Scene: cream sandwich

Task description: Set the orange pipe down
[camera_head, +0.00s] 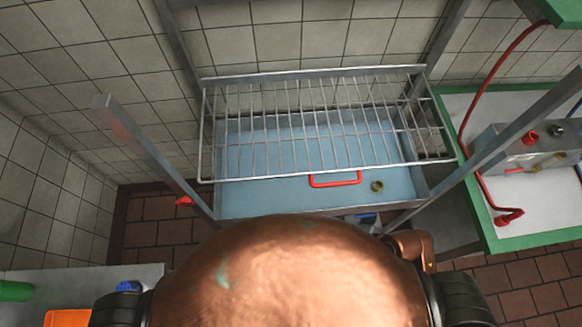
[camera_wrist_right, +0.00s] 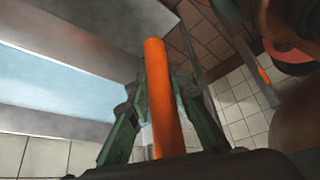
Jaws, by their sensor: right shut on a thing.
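The orange pipe (camera_wrist_right: 163,90) shows in the right wrist view as a plain straight rod. My right gripper (camera_wrist_right: 158,92), with green fingers, is shut on it, one finger on each side. The pipe sticks out past the fingertips, and its near end is hidden by the gripper's base. A pale blue surface with grey edges (camera_wrist_right: 60,90) lies to the left of the pipe in that view. I cannot tell how far the pipe is from it. Neither gripper nor the held pipe shows in the head view.
A metal stand holds a wire rack (camera_head: 310,75) above a blue shelf (camera_head: 270,195). A red handle (camera_head: 335,183) and a brass ring (camera_head: 377,186) are there. A green-edged table (camera_head: 540,238) stands right. An orange item (camera_head: 68,318) and green cylinder (camera_head: 15,291) lie lower left.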

